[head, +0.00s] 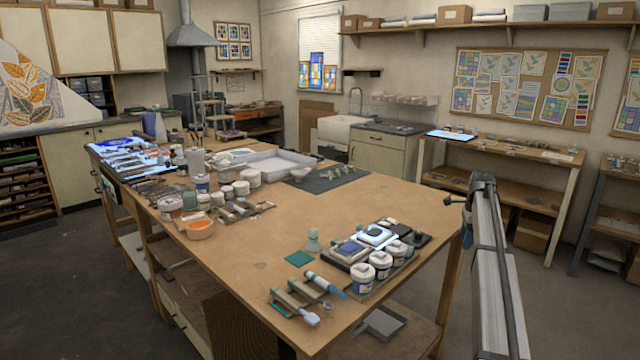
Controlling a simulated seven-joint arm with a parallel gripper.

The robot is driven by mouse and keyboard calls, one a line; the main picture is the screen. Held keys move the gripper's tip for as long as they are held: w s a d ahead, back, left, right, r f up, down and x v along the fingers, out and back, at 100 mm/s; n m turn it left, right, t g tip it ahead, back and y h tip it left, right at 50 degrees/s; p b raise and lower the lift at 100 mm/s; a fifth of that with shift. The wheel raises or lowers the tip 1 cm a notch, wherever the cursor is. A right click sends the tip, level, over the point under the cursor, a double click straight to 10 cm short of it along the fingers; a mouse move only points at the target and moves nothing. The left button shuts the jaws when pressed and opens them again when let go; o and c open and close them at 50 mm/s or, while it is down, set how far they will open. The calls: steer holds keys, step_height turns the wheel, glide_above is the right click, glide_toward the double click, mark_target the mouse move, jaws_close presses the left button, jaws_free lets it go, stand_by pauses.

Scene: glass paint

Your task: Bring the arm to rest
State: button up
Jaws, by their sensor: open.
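My arm rises at the right of the head view, beside the right edge of the big wooden worktable (330,215). Its grey links bend over at the top. A narrow dark part that looks like my gripper (467,232) hangs down just left of the links, next to the table's edge. It is small and partly hidden by the arm. It is open, with nothing seen in it, and no object touches it.
Near the table's front right corner stand several white paint jars (359,278), dark pads (348,250) and brushes on a rest (300,298). More jars and an orange bowl (200,229) crowd the left side. Floor (555,320) is clear right of the arm.

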steer(key=s+a+f+n, duration=0.15)
steer(key=s+f, duration=0.25)
steer(key=f, duration=0.6)
steer(key=s+a+f+n, duration=0.15)
steer(key=s+f, duration=0.35)
steer(key=f, duration=0.6)
steer(key=s+a+f+n+g, duration=0.2)
steer(key=s+a+f+n, duration=0.1)
steer(key=s+a+f, duration=0.7)
steer(key=s+a+f+n+g, duration=0.1)
steer(key=s+a+f+n, duration=0.2)
steer(key=s+a+f, duration=0.7)
steer(key=s+a+f+n+g, duration=0.1)
steer(key=s+a+f+n, duration=0.15)
steer(key=s+f, duration=0.45)
steer(key=s+a+f+n+g, duration=0.1)
steer(key=s+a+f+n, duration=0.15)
steer(key=s+f, duration=0.45)
steer(key=s+a+n+g, duration=0.1)
steer(key=s+a+n, duration=0.1)
steer(key=s, duration=1.1)
steer(key=s+a+n+g, duration=0.1)
steer(key=s+a+n, duration=0.2)
steer(key=s, duration=1)
steer(key=shift+f+n+g+h, duration=0.3)
steer(key=shift+f+n, duration=0.15)
steer(key=shift+n, duration=0.45)
